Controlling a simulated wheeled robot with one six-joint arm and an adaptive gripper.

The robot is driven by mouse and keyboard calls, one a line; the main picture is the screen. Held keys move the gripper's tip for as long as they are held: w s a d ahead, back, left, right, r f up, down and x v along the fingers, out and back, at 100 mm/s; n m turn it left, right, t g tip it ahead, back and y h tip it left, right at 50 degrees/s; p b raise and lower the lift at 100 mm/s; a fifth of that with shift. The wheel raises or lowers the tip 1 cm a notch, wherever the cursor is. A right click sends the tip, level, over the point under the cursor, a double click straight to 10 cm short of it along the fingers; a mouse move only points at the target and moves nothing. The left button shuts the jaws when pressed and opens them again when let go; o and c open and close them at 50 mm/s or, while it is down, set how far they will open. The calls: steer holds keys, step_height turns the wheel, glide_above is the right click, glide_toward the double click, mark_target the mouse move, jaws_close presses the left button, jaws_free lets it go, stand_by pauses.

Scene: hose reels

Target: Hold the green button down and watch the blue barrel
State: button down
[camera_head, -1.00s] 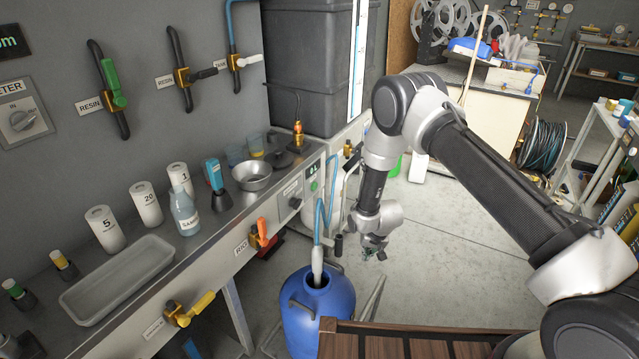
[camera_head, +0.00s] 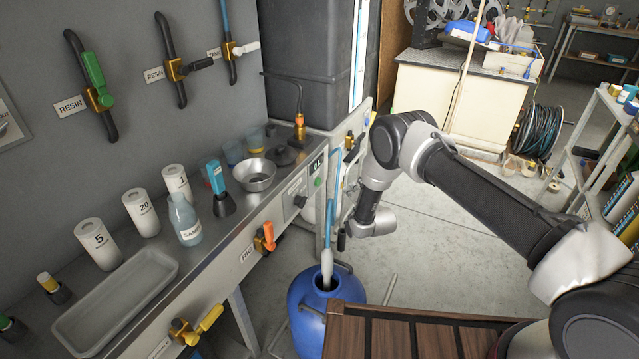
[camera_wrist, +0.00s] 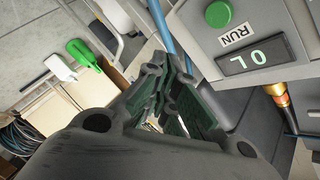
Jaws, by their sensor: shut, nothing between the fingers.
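The green button (camera_wrist: 218,14) is round and sits above a RUN label, near the top right of the wrist view. In the head view the green button (camera_head: 318,182) is small, on the bench's front panel. My gripper (camera_wrist: 176,80) is shut and empty, left of and below the button in the wrist view, apart from it.
A display (camera_wrist: 254,57) beside the button reads 0 L. The bench (camera_head: 217,245) carries a tray (camera_head: 118,300), a bottle (camera_head: 184,218) and a metal bowl (camera_head: 255,174). An orange-handled valve (camera_head: 267,236) juts from its front. Open floor (camera_head: 430,235) lies to the right.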

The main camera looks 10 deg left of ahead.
mark_target(319, 182)
steer(key=shift+a, duration=0.1)
steer(key=w+a, duration=0.3)
steer(key=a, duration=0.5)
stand_by(0.4)
steer(key=shift+a, duration=0.1)
stand_by(1.3)
steer(key=shift+w+a, duration=0.1)
steer(key=shift+a, duration=0.2)
steer(key=shift+w+a, duration=0.2)
steer(key=shift+a, duration=0.4)
stand_by(4.4)
